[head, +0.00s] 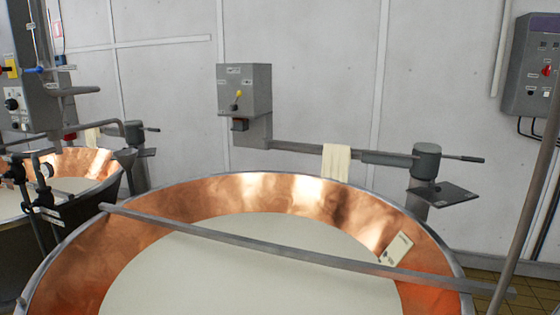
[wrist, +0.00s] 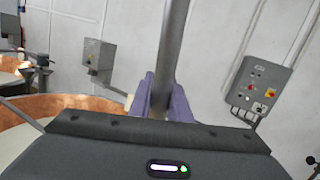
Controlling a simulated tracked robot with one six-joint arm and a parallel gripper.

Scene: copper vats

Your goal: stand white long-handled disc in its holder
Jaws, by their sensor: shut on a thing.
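In the wrist view my gripper (wrist: 160,98), with its purple fingers, is shut on a long grey handle (wrist: 174,40). The handle rises between the fingers and leaves the top of the picture, slightly tilted. A grey pole (head: 530,195), which looks like the same handle, runs slanting down the right side of the head view. My gripper does not show in the head view. The white disc shows in neither view, and I cannot make out its holder.
A large copper vat (head: 75,265) full of pale liquid fills the front, with a flat bar (head: 250,243) across it. A second vat (head: 85,163) stands left. A grey box (head: 244,90) with an arm and cloth (head: 336,161) stands behind; a control box (head: 530,70) hangs right.

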